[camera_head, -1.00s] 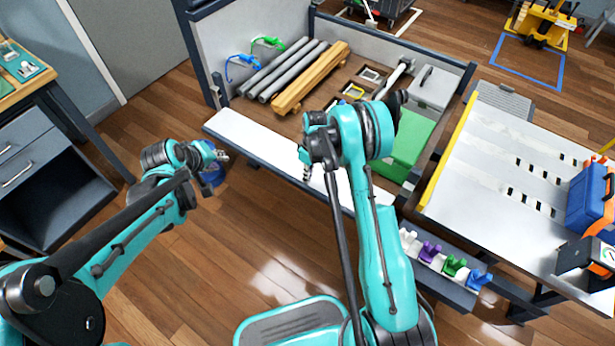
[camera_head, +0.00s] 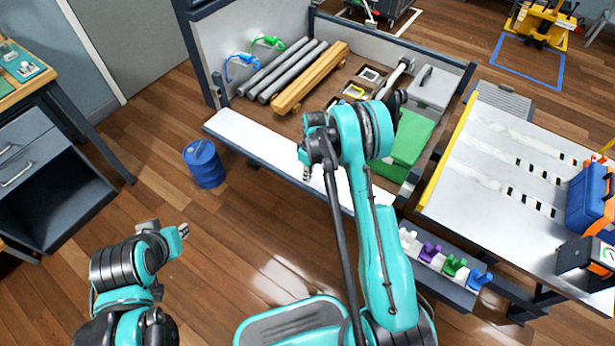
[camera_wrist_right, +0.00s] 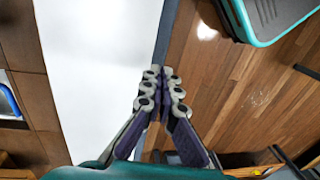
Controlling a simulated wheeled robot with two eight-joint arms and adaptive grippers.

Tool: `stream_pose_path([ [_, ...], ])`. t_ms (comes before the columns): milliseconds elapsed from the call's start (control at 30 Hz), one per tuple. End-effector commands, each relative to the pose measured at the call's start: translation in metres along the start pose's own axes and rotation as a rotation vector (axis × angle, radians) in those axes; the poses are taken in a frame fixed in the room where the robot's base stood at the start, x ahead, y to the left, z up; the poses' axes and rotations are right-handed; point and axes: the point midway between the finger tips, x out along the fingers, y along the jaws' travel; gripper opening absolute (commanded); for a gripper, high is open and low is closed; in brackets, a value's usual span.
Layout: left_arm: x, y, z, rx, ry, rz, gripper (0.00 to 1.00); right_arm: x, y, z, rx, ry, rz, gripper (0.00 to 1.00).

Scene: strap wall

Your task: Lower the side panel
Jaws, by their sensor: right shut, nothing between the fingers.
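A long white side panel (camera_head: 262,143) runs along the near edge of the cart bed. It shows as a white strip with a dark edge, also in the right wrist view (camera_wrist_right: 100,75). I cannot tell its exact tilt. My right gripper (camera_head: 306,172) is at the panel, and my right arm hides the panel's right part. In the right wrist view its fingers (camera_wrist_right: 162,75) are together and empty, over the panel's dark outer edge; contact is unclear. My left gripper (camera_head: 184,231) is over the floor at lower left, away from the panel; its jaw opening is too small to judge.
The bed holds grey pipes (camera_head: 287,72), wooden beams (camera_head: 312,78) and a green block (camera_head: 410,140). A blue drum (camera_head: 203,164) stands on the floor left of the panel. A metal table (camera_head: 500,170) is at right. The floor before the panel is open.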

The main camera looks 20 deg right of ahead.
Motion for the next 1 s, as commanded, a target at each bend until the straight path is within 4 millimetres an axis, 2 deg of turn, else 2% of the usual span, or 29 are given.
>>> stream_pose_path([
  [267, -0.001, -0.001, 0.002, 0.004, 0.001, -0.003, 0.22, 0.0, 0.0, 0.0, 0.0, 0.0, 0.002, 0.0],
  [367, -0.001, -0.001, 0.002, 0.004, 0.001, -0.002, 0.22, -0.006, 0.0, 0.0, 0.0, 0.0, 0.002, 0.0],
  [467, -0.001, -0.001, 0.001, 0.004, 0.001, -0.002, 0.22, -0.021, 0.0, 0.0, 0.0, 0.0, 0.002, 0.0],
  [800, -0.001, -0.001, 0.001, 0.003, 0.0, -0.002, 0.22, -0.093, -0.001, 0.0, 0.0, 0.0, 0.002, 0.0],
  [1000, -0.001, -0.001, 0.001, 0.003, 0.0, -0.002, 0.22, -0.116, -0.001, 0.0, -0.001, 0.0, 0.002, 0.0],
])
